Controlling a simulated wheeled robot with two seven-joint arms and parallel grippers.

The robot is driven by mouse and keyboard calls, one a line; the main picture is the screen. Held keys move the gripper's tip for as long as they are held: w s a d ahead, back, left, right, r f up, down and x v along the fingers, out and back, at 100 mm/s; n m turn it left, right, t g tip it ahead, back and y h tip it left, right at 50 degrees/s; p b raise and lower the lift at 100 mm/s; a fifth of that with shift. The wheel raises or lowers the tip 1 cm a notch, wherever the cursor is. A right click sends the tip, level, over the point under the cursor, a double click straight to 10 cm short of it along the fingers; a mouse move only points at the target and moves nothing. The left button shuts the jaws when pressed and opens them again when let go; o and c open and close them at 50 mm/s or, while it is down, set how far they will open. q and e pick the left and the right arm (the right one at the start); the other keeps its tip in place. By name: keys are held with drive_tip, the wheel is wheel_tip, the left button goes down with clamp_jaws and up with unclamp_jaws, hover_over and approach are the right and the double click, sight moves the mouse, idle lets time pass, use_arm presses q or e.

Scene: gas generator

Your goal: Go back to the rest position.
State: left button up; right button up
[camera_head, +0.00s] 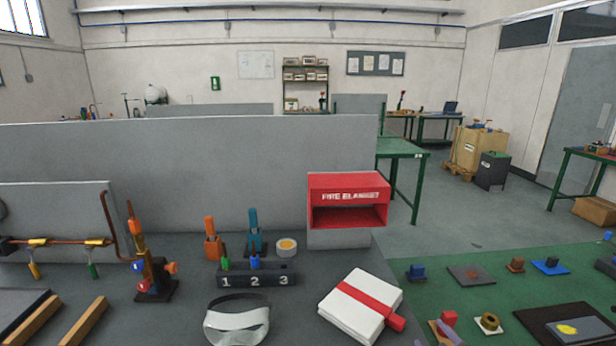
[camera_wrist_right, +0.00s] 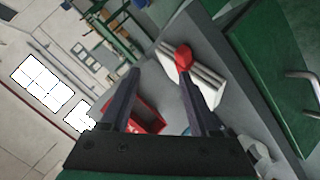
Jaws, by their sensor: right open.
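My right gripper (camera_wrist_right: 158,72) shows in the right wrist view with its two dark fingers spread apart and nothing between them. Beyond the fingers lie a red box (camera_wrist_right: 150,112) and a white folded blanket with a red tab (camera_wrist_right: 184,58). The tab lines up with one fingertip in the picture; I cannot tell the gap. In the head view the white blanket (camera_head: 348,310) with its red strap lies on the grey bench. The red box marked FIRE BLANKET (camera_head: 348,183) has an open, empty-looking front. No clear part of my left gripper shows.
A green mat (camera_head: 448,255) with several small parts lies right. A grey partition (camera_head: 200,155) stands behind.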

drive_tip(key=s+a+f+m+g+y, duration=0.2)
drive_tip(key=s+f+m+g, duration=0.55)
drive_tip(key=s+f, duration=0.8)
drive_tip(key=s+f+n+g, duration=0.1)
drive_tip(key=s+f+g, duration=0.1)
drive_tip(key=f, duration=0.9)
drive_tip(key=s+f+n+g, duration=0.1)
drive_tip(key=s+f, duration=0.1)
drive_tip(key=f, duration=1)
drive_tip(key=s+d+f+g, duration=0.1)
drive_tip(key=s+d+f, duration=0.2)
drive_tip(key=s+f, duration=1)
drive_tip(key=s, duration=0.3)
drive_tip(key=shift+f+h, duration=0.25)
drive_tip(key=shift+h, duration=0.05)
